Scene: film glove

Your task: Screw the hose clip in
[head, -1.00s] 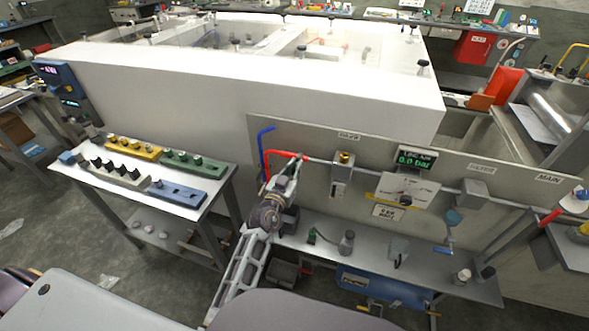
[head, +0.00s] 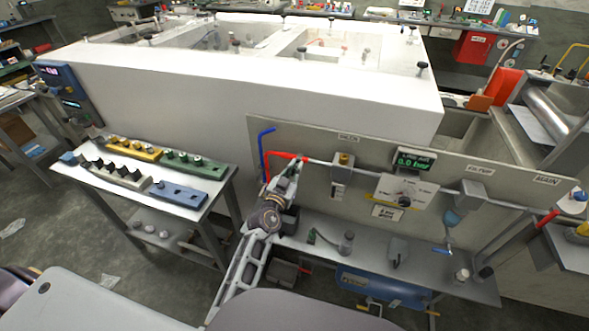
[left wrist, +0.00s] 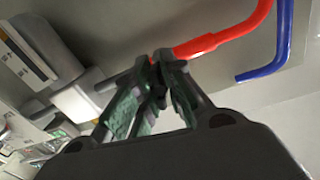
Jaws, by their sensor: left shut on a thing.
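The red hose (head: 276,157) hangs on the board and meets the grey pipe at its right end; it also shows in the left wrist view (left wrist: 215,42). My left gripper (head: 298,161) is at that joint. In the left wrist view my left gripper (left wrist: 160,66) has its green-padded fingers close together just below the hose end, shut on a small dark piece (left wrist: 158,92). This looks like the hose clip, but the fingers hide most of it. My right gripper is not in view.
A blue hose (head: 262,150) hangs left of the red one. Right along the pipe are a valve block (head: 341,175), a pressure display (head: 414,160) and a dial box (head: 408,190). A shelf (head: 375,262) lies below. A side table (head: 212,212) with colored racks stands left.

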